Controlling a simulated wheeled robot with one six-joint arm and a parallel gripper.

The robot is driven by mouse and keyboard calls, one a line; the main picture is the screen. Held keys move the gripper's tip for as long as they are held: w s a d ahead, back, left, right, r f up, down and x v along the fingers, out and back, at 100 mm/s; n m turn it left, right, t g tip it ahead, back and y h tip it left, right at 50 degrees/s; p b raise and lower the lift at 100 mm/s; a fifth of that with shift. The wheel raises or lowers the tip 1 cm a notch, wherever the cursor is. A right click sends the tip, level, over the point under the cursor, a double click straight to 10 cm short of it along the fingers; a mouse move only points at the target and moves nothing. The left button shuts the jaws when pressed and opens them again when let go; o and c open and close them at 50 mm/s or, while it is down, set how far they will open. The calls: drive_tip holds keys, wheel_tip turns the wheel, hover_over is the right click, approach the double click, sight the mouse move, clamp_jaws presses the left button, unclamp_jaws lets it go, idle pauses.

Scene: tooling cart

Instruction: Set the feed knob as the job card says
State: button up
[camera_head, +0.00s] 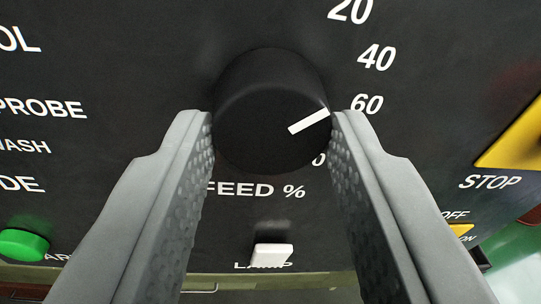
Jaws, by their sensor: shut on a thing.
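The feed knob (262,98) is a round black knob on a dark panel, above the white label FEED % (255,189). Its white pointer line (309,121) points right and slightly up, toward the 60 mark (367,104). The 40 (377,57) and 20 (350,10) marks are above it. A lower mark ending in 0 is mostly hidden by my right finger. My gripper (271,122) is shut on the knob, with one grey finger on each side. No job card shows in this view.
A white lamp switch (271,255) sits below the knob. A green button (23,245) is at lower left. A yellow plate (515,140) is at the right edge, above STOP (490,182). A smaller yellow part (461,230) by OFF is at lower right.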

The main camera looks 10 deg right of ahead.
drive_tip(key=shift+m, duration=1)
drive_tip(key=o, duration=1)
drive_tip(key=shift+s, duration=0.1)
drive_tip(key=s+a+r, duration=0.1)
drive_tip(key=s, duration=1.6)
drive_tip(key=shift+r, duration=0.3)
